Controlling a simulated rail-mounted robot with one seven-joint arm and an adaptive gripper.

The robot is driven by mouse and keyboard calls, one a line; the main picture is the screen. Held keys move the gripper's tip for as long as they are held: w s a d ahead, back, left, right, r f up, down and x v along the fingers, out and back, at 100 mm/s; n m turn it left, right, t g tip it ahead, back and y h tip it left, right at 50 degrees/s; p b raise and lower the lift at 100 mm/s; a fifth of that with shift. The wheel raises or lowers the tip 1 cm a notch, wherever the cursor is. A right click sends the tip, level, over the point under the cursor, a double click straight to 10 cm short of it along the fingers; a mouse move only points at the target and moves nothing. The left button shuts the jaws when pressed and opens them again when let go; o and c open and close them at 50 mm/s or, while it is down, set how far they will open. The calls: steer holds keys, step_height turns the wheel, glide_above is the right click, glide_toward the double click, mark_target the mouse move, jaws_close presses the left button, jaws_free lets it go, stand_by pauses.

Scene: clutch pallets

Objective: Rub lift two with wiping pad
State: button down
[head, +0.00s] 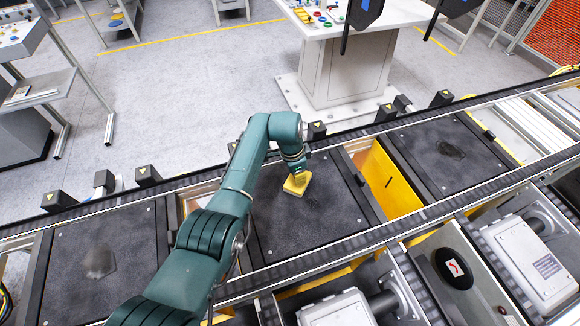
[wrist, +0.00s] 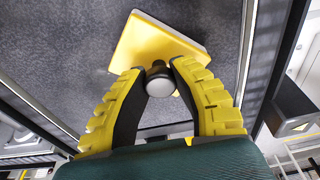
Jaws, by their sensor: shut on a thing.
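The wiping pad (head: 297,184) is a yellow block with a pale edge. It is at the middle lift plate, under the end of my arm. In the wrist view the pad (wrist: 160,42) has a dark and grey round knob, and my gripper (wrist: 158,72) is shut on that knob with its yellow-and-black fingers. The middle dark lift plate (head: 310,222), likely lift two, shows no clear stain; the pad and arm cover part of it. The pad lies flat against or just above the plate; I cannot tell which.
A left plate (head: 70,270) and a right plate (head: 430,160) each carry a dark patch. Conveyor rails run along both sides. A yellow panel (head: 385,185) fills the gap right of the middle plate. Grey machine boxes (head: 525,262) stand along the near side.

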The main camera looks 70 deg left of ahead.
steer(key=shift+w+f+b, duration=0.25)
steer(key=shift+w+b, duration=0.1)
steer(key=shift+w, duration=0.05)
steer(key=shift+d+r+p, duration=0.15)
steer(key=shift+r+p, duration=0.4)
steer(key=shift+p, duration=0.05)
steer(key=d+p, duration=0.5)
steer(key=p, duration=0.2)
steer(key=shift+f+p, duration=0.15)
steer(key=shift+p, duration=0.25)
steer(key=d+p, duration=0.5)
steer(key=shift+s+d+p, duration=0.15)
steer(key=shift+d+p, duration=0.15)
steer(key=shift+p, duration=0.1)
steer(key=r+p, duration=0.3)
steer(key=shift+d+r, duration=0.3)
steer(key=shift+r, duration=0.1)
step_height(320, 180, up, 4)
steer(key=p, duration=0.4)
steer(key=shift+f, duration=0.1)
